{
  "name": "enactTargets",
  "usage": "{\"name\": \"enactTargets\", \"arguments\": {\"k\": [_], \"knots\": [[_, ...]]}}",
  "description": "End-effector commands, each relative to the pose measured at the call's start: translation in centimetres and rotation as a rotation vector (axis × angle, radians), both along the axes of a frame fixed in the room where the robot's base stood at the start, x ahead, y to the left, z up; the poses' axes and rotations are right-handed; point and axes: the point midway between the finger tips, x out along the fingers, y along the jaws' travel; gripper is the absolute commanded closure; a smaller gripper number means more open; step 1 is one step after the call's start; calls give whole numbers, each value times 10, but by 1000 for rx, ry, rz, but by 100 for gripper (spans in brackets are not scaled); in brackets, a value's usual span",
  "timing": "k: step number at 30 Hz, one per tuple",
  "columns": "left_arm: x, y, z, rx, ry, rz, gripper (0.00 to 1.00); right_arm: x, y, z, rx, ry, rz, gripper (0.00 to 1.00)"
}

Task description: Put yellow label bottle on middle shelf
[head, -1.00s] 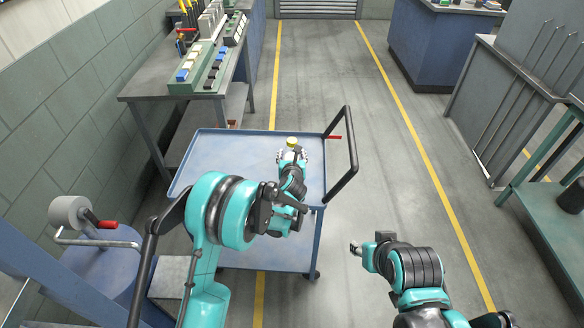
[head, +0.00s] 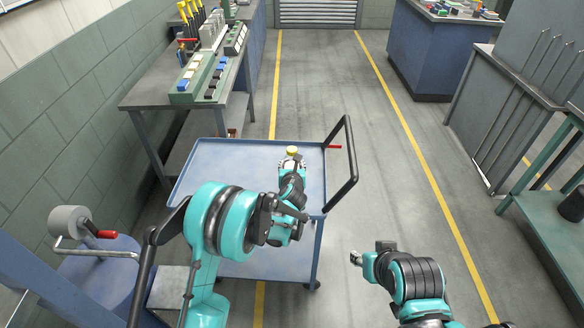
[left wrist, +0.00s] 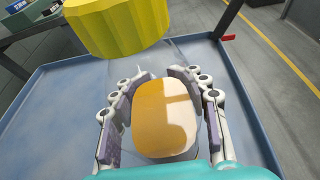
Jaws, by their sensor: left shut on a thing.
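The bottle has a yellow ribbed cap (left wrist: 118,25) and an orange-and-white body (left wrist: 165,118) in the left wrist view. Its cap (head: 292,151) also shows in the head view. My left gripper (head: 291,164) is shut on the bottle, with its fingers (left wrist: 160,110) on either side of the body. It holds the bottle over the blue cart's top tray (head: 235,165); I cannot tell whether the bottle touches the tray. A lower cart shelf (head: 265,262) shows below, partly hidden by my left arm. My right gripper (head: 356,258) is over the floor to the right, too small to read.
The cart's black push handle (head: 347,170) rises to the right of the bottle. A workbench (head: 160,95) with a lower shelf stands behind left. A drum-like blue object (head: 95,280) stands at the lower left. The aisle floor (head: 350,120) is clear.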

Motion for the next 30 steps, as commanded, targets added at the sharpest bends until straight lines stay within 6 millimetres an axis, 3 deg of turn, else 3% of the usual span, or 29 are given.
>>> {"name": "enactTargets", "arguments": {"k": [8,18,24,30], "knots": [[0,-1,44,1,-1,-1,100,0,0,23,0,0,0,60],[-41,-71,87,1,-1,-6,100,0,0,47,0,0,0,60],[-55,-93,102,0,0,-2,100,0,0,54,0,0,0,60],[-59,-100,106,1,-1,0,100,0,0,56,0,0,0,60]]}}
